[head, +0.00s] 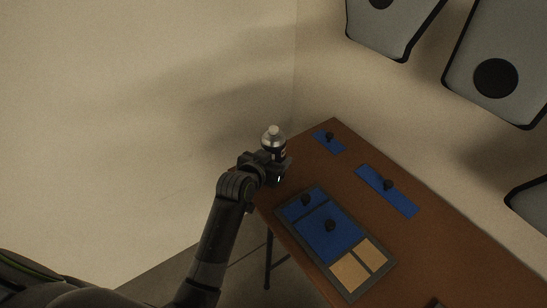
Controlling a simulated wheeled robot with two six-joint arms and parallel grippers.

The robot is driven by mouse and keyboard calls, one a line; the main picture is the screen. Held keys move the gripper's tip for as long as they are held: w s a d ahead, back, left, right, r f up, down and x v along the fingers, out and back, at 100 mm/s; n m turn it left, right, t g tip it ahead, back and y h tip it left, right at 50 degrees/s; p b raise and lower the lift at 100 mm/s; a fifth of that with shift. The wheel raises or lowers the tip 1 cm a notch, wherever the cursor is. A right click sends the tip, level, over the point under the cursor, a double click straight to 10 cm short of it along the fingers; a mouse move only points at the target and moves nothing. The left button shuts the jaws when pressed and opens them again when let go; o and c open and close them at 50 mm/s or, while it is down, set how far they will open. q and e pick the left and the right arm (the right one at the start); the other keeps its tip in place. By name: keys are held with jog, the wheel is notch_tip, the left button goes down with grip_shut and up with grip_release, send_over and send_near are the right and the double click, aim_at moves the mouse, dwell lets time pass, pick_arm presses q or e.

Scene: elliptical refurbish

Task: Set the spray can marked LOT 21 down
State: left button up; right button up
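A spray can (273,143) with a silver-grey top and a dark body stands upright in my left gripper (276,165). The gripper is at the left end of the brown table, and its fingers are around the can's lower part. The lower part of the can is hidden by the gripper. I cannot read the lot mark at this size. Whether the can's base touches the table cannot be told. My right gripper is not in view.
The brown table (447,252) bears a dark-framed tray (350,296) with blue and tan panels and black knobs. Blue strips with black knobs lie behind it, one small (322,143) and one longer (405,203). Grey panels (510,40) hang on the wall.

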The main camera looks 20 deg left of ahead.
pick_arm(q)
jog(key=shift+f, duration=0.1)
jog(key=o, duration=1.5)
jog(key=v, duration=1.2)
jog(key=shift+r, duration=0.2)
